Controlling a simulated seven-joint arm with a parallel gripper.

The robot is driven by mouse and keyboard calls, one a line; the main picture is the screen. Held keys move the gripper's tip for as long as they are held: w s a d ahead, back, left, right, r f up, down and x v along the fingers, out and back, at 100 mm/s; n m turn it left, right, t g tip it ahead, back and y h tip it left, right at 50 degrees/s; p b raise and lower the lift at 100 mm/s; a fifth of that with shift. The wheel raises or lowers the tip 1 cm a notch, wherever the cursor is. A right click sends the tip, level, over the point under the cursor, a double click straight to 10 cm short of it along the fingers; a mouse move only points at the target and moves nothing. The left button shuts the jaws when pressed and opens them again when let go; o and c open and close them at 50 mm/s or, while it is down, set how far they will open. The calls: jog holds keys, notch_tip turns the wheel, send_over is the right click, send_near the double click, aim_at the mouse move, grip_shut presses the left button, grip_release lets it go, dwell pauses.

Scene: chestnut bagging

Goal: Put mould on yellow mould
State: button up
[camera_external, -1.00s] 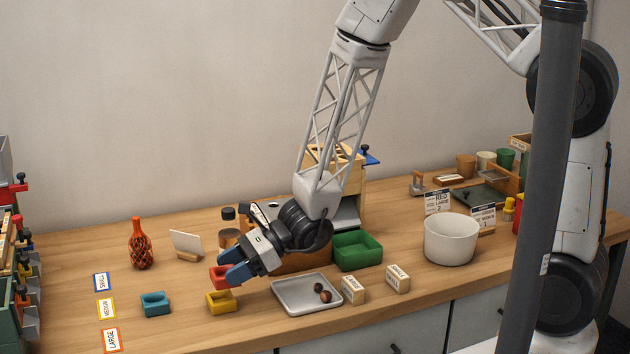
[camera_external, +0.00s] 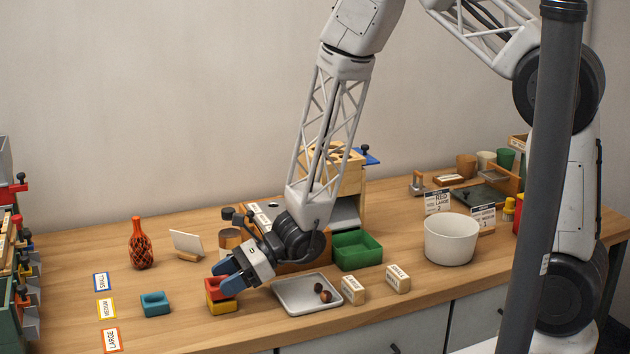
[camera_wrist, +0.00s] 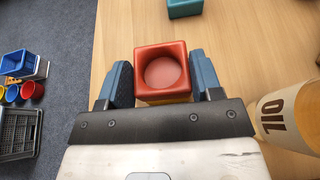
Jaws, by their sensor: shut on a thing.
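My gripper (camera_external: 230,284) is shut on the red mould (camera_external: 217,293), with one blue finger on each side of it. The red mould is level, directly above the yellow mould (camera_external: 222,308), and appears to rest on it. In the wrist view the red mould (camera_wrist: 162,72) shows its round hollow facing up between my fingers. Only a thin strip of the yellow mould (camera_wrist: 165,101) shows below it there. A teal mould (camera_external: 155,303) stands apart to the left on the table.
A grey tray (camera_external: 283,303) with chestnuts lies just right of the moulds. An oil container (camera_wrist: 290,108) stands close to the right in the wrist view. An orange bottle (camera_external: 139,248) and size labels (camera_external: 107,308) are at left. The table between the teal and yellow moulds is clear.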

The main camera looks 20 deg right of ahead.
jog(key=shift+f, duration=0.3)
jog(key=shift+f, duration=0.15)
jog(key=o, duration=1)
jog(key=shift+c, duration=0.2)
jog(key=shift+v, duration=0.8)
jog(key=v, duration=1)
jog(key=shift+d, duration=0.2)
jog(key=shift+r, duration=0.25)
